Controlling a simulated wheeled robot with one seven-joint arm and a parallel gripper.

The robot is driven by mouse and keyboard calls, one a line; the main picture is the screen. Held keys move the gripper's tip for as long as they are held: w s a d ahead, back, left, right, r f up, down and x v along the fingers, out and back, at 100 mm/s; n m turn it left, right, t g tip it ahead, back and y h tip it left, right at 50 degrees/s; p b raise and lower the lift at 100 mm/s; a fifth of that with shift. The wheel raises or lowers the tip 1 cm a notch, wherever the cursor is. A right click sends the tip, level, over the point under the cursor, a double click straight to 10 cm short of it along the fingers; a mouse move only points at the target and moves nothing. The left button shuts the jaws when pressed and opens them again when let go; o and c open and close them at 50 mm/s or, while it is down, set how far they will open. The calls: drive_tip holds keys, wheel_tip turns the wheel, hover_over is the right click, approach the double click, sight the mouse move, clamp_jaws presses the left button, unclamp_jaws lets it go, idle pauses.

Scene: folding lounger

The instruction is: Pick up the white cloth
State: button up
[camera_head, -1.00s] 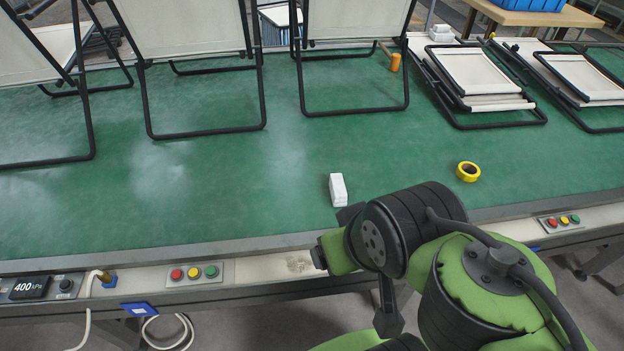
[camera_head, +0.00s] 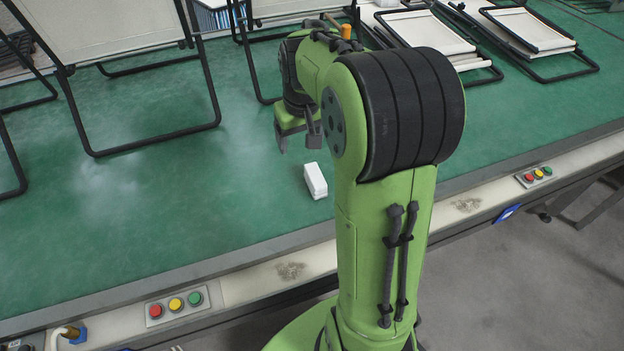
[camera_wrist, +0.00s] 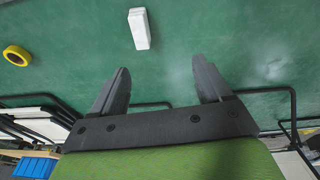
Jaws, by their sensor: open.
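The white cloth (camera_head: 315,181) is a small folded white block lying on the green table top near its front edge. It also shows in the wrist view (camera_wrist: 139,29), at the top, beyond my fingertips. My gripper (camera_head: 298,146) is open and empty, with its fingers pointing down, above the table and behind the cloth, slightly to its left in the head view. In the wrist view my two dark fingers (camera_wrist: 161,80) are spread apart, with bare green surface between them. My gripper does not touch the cloth.
Black-framed loungers (camera_head: 145,131) stand along the back of the table, and folded ones (camera_head: 430,40) lie at the back right. An orange handle (camera_head: 346,31) is behind my arm. Yellow tape (camera_wrist: 16,55) lies at the wrist view's left. Green table around the cloth is clear.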

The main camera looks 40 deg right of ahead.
drive_tip(key=w+d+f+m, duration=0.1)
drive_tip(key=w+d+f, duration=0.3)
drive_tip(key=d+f, duration=0.4)
drive_tip(key=b, duration=0.3)
hover_over(316, 175)
drive_tip(key=shift+g+y, duration=0.3)
drive_tip(key=shift+g, duration=0.1)
drive_tip(key=f, duration=1)
drive_tip(key=shift+s+a+f, duration=0.2)
drive_tip(key=shift+s+f, duration=0.1)
drive_tip(key=shift+f, duration=0.05)
drive_tip(key=f, duration=0.2)
drive_tip(key=f+b, duration=0.1)
drive_tip(key=f, duration=0.1)
drive_tip(key=f+b, duration=0.1)
drive_tip(key=f, duration=0.1)
drive_tip(key=shift+w+d, duration=0.2)
drive_tip(key=shift+w, duration=0.2)
drive_tip(key=shift+r, duration=0.2)
drive_tip(key=shift+c, duration=0.4)
drive_tip(key=c, duration=1)
drive_tip(key=shift+o, duration=0.2)
wheel_tip(316, 175, up, 10)
drive_tip(key=p, duration=0.2)
drive_tip(key=shift+p, duration=0.4)
